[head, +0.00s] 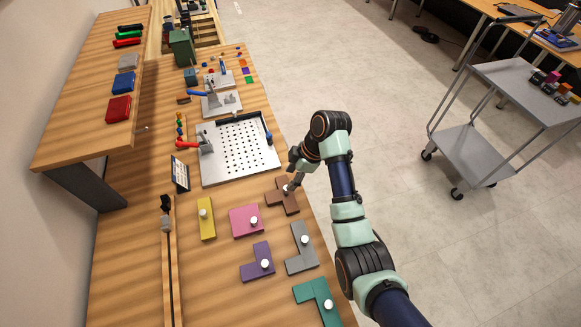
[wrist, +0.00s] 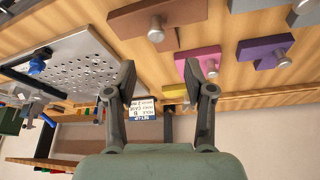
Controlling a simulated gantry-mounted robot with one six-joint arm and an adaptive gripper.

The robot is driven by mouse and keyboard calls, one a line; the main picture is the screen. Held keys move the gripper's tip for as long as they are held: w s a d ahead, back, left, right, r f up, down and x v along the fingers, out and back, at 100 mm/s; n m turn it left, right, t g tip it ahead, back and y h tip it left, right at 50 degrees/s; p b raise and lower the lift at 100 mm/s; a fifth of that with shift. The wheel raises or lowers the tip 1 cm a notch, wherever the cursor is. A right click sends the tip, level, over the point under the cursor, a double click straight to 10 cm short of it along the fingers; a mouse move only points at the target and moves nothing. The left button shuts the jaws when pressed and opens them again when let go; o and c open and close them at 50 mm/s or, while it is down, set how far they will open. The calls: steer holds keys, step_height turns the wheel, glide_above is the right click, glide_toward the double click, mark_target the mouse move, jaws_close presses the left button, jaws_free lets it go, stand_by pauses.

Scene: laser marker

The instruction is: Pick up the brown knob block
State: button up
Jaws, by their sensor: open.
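The brown knob block (head: 281,199) lies flat on the wooden table, just below the perforated plate in the head view. In the wrist view the brown block (wrist: 185,14) is at the top, with its metal knob (wrist: 156,29) standing up. My gripper (wrist: 160,72) is open and empty, its two fingers spread apart. The brown block and its knob lie beyond the fingertips in that view, not between them. In the head view my gripper (head: 293,178) is over the brown block and hides part of it.
Close by are pink (head: 245,221), gray (head: 301,254), purple (head: 257,268), yellow (head: 207,221) and teal (head: 318,297) knob blocks. The perforated metal plate (head: 216,170) with a red-handled clamp stands above the brown block. A small sign (head: 180,174) stands to the left.

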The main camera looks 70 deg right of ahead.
mark_target(293, 193)
steer(key=shift+d+f, duration=0.2)
steer(key=shift+f, duration=1.5)
steer(key=b+x, duration=0.1)
steer(key=x, duration=0.4)
steer(key=shift+w+b, duration=0.1)
steer(key=shift+b, duration=0.25)
jaws_close()
